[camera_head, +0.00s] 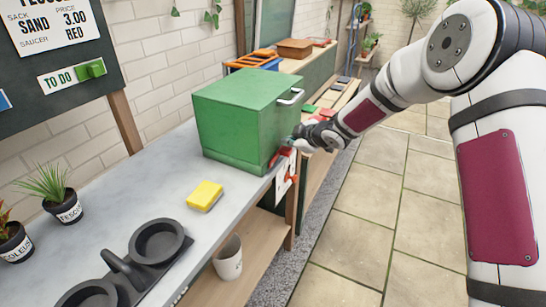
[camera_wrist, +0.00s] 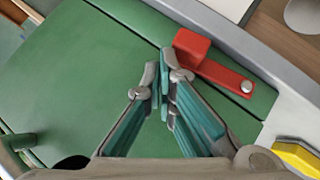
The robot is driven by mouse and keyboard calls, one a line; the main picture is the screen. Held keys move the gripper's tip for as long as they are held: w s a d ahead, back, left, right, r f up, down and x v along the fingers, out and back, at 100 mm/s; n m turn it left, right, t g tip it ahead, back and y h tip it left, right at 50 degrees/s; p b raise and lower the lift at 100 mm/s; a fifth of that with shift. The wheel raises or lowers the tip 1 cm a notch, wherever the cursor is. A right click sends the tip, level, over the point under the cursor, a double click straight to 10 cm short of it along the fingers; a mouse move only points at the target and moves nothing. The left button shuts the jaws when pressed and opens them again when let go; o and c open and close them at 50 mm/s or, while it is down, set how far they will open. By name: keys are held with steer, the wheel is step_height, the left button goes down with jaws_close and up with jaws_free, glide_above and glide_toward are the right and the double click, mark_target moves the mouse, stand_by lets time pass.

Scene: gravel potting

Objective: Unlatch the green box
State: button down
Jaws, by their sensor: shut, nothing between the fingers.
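The green box (camera_head: 240,115) stands closed on the grey counter, with a pale handle (camera_head: 290,97) on its front face. Its front fills much of the wrist view (camera_wrist: 80,80), where a seam runs diagonally across it. The red latch (camera_wrist: 225,72) lies along the strip beside the seam, with a raised block at one end and a round pivot at the other. My gripper (camera_wrist: 164,72) is shut and empty, its tips just beside the latch's block; I cannot tell whether they touch. In the head view my gripper (camera_head: 298,142) is at the box's lower front, partly hiding the latch (camera_head: 277,158).
A yellow sponge (camera_head: 204,195) lies on the counter (camera_head: 150,190) near the box. A dark tray with round recesses (camera_head: 125,262) and potted plants (camera_head: 62,205) are nearer. A white pot (camera_head: 228,258) stands on the shelf below. The paved floor at right is open.

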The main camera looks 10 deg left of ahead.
steer(key=shift+w+d+f+b, duration=0.1)
steer(key=shift+w+f+b, duration=0.25)
steer(key=shift+f, duration=0.2)
stand_by(0.4)
